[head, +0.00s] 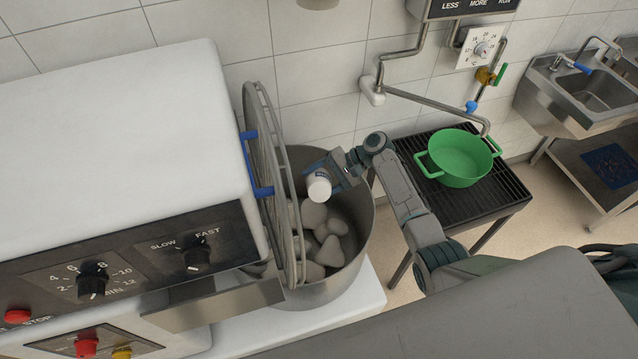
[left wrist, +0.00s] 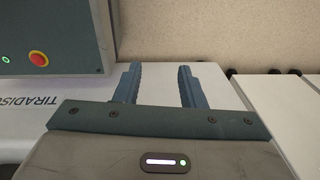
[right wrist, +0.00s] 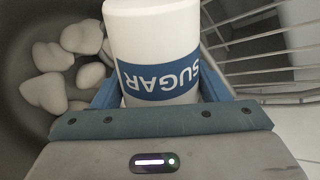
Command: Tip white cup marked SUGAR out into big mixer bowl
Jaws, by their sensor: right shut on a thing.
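The white cup (head: 319,186) with a blue band is in my right gripper (head: 338,169), over the big mixer bowl (head: 357,215). In the right wrist view the cup (right wrist: 152,38) shows the word SUGAR upside down, and the gripper (right wrist: 160,92) is shut on it. The cup looks tipped over in the head view; its mouth and contents are hidden. Several pale lumps (head: 328,250) lie in the bowl, and they also show in the right wrist view (right wrist: 48,88). My left gripper (left wrist: 158,85) is open and empty, away from the bowl.
A wire guard (head: 272,170) with a blue handle stands upright along the bowl's left side, close to the cup. The mixer body (head: 110,140) fills the left. A green pot (head: 460,160) stands on a black slatted stand (head: 470,205) to the right.

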